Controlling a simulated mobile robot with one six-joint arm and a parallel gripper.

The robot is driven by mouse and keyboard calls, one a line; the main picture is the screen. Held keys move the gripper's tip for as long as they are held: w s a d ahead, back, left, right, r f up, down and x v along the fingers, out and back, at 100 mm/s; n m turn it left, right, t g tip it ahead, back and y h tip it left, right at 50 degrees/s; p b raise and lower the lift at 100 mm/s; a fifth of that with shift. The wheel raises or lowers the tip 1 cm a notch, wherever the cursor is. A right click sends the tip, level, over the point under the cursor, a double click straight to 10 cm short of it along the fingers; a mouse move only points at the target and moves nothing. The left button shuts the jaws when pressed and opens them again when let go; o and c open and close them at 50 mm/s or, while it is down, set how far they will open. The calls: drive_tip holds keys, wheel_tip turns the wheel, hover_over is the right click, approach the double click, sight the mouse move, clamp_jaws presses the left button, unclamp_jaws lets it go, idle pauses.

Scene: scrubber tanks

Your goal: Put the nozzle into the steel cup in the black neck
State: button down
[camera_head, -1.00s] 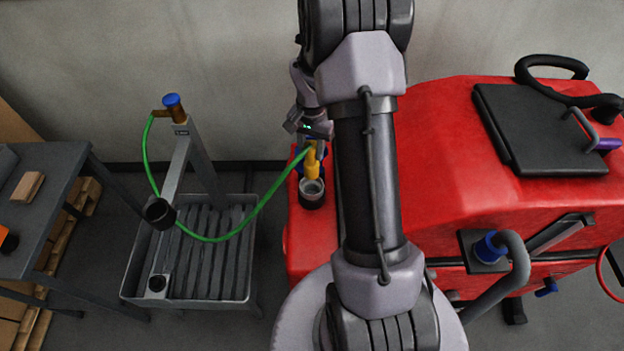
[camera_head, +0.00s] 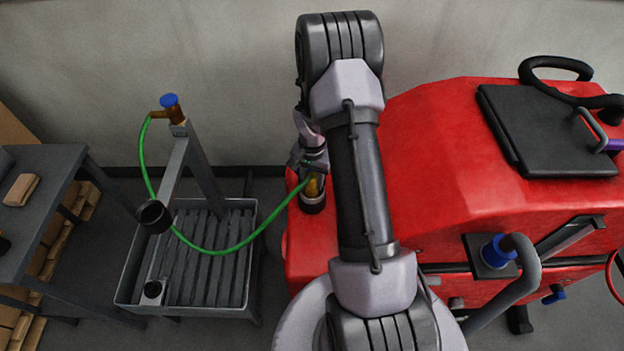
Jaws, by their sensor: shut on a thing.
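The yellow nozzle (camera_head: 313,188) hangs from the end of the green hose (camera_head: 243,240). My gripper (camera_head: 312,172) is shut on the nozzle, just above the black neck (camera_head: 312,206) on the left end of the red machine. The nozzle points down, and its lower end is at the mouth of the neck. The steel cup inside the neck is mostly hidden by the nozzle and shadow. I cannot tell how deep the tip sits or whether it touches the cup.
The hose loops left to a tap with a blue top (camera_head: 170,101) on a post over a grey slatted basin (camera_head: 130,299). A black cup-shaped holder (camera_head: 154,216) is on the basin stand. The red machine body (camera_head: 440,160) is right of my arm. A grey table (camera_head: 45,222) is far left.

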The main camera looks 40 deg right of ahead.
drive_tip(key=c, duration=0.9)
unclamp_jaws()
drive_tip(key=shift+c, duration=0.2)
wheel_tip(320, 180, up, 11)
drive_tip(key=p, duration=0.7)
drive_tip(key=shift+r, duration=0.2)
drive_tip(key=s+a+r+n+t, duration=0.1)
drive_tip(key=a+r, duration=0.4)
drive_tip(key=r, duration=0.5)
drive_tip(key=a+r+n+t, duration=0.1)
drive_tip(key=a+r+n, duration=0.1)
drive_tip(key=a+r, duration=0.55)
drive_tip(key=s+a+r+n+t+y, duration=0.1)
drive_tip(key=s+a+r+n+t, duration=0.1)
drive_tip(key=s+a+r, duration=0.4)
drive_tip(key=s+a+r+n+t+y, duration=0.1)
drive_tip(key=s+a+r+n, duration=0.1)
drive_tip(key=s+a+r, duration=0.4)
drive_tip(key=s+r, duration=0.1)
drive_tip(key=s, duration=0.4)
drive_tip(key=shift+s+a+n+t+p, duration=0.15)
drive_tip(key=shift+a+n+t+p, duration=0.15)
drive_tip(key=shift+a+t, duration=0.1)
